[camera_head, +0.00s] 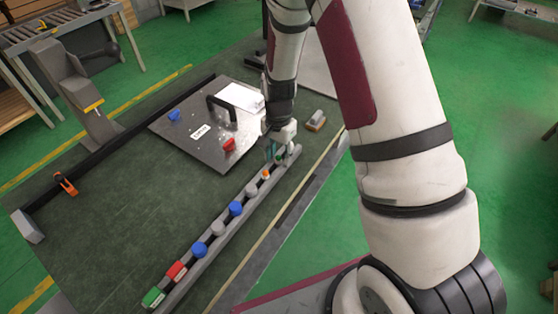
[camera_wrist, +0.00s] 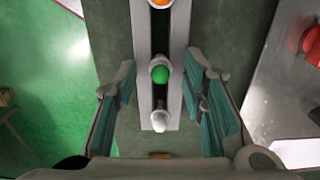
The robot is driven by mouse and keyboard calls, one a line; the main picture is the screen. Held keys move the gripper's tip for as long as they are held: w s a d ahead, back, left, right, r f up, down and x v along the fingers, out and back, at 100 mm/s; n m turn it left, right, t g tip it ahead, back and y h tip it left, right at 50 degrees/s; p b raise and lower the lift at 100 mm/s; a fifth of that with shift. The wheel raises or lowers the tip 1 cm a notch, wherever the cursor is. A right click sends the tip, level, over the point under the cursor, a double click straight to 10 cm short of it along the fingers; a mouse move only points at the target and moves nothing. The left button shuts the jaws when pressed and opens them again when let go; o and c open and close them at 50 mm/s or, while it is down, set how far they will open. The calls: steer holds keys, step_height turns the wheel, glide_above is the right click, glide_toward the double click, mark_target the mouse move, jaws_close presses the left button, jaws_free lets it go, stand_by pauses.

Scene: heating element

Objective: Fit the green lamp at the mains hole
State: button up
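The green lamp (camera_wrist: 160,75) is a small round green dome seated in a slot of the long grey rail in the wrist view. My gripper (camera_wrist: 162,85) is open over the rail, with one teal-padded finger on each side of the lamp and visible gaps between. In the head view my gripper (camera_head: 277,152) is at the far end of the rail and largely hides the lamp. A metal panel (camera_head: 185,145) lies left of the gripper, with a small white label (camera_head: 200,131). I cannot make out the mains hole.
The rail (camera_head: 222,244) also holds an orange lamp (camera_head: 266,174), a white lamp (camera_wrist: 160,120), several blue and white knobs, and red (camera_head: 176,271) and green (camera_head: 153,297) blocks. The panel bears a black handle (camera_head: 211,110), a red part (camera_head: 229,144) and a blue part (camera_head: 174,115).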

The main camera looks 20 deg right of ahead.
steer(key=c, duration=0.9)
steer(key=shift+r, duration=0.1)
